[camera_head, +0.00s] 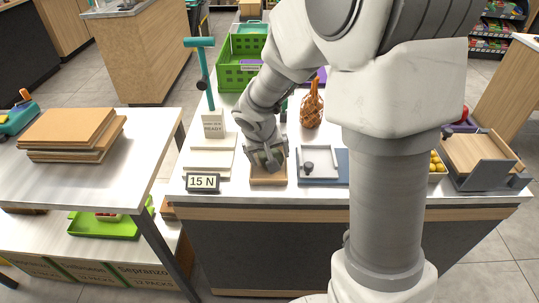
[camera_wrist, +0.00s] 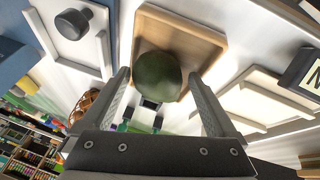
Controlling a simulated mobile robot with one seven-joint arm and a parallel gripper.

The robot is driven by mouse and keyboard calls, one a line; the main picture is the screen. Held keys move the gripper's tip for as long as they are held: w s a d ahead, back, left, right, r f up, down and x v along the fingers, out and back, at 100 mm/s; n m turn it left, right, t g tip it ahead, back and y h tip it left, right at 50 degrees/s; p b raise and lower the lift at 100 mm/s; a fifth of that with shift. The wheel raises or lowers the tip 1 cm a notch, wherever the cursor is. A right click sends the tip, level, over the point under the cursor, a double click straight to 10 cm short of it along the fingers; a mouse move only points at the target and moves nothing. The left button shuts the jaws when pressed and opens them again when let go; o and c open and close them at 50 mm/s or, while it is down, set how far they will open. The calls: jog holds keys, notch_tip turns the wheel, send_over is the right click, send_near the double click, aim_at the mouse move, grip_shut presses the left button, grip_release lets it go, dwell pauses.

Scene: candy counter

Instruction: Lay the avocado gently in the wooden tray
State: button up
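The avocado (camera_wrist: 158,78) is a dark green, rounded thing in the wrist view. It appears inside the wooden tray (camera_wrist: 205,38), a shallow light-brown tray with a low rim. My gripper (camera_wrist: 159,75) is open, with one finger on each side of the avocado and a visible gap to it on both sides. In the head view my gripper (camera_head: 268,160) points down over the wooden tray (camera_head: 269,182) near the counter's front edge. There my gripper mostly hides the avocado and the tray's far part.
A grey-white tray with a dark knob (camera_head: 308,167) stands right of the wooden tray. White slabs (camera_head: 206,162) and a "15 N" sign (camera_head: 203,183) are at left. A green crate (camera_head: 238,75) and a brown woven-looking item (camera_head: 312,107) stand behind.

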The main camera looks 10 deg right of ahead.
dwell(0.4)
jog(key=shift+p+v, duration=1.3)
jog(key=shift+v, duration=1.7)
jog(key=shift+o, duration=0.6)
jog(key=shift+s, duration=0.1)
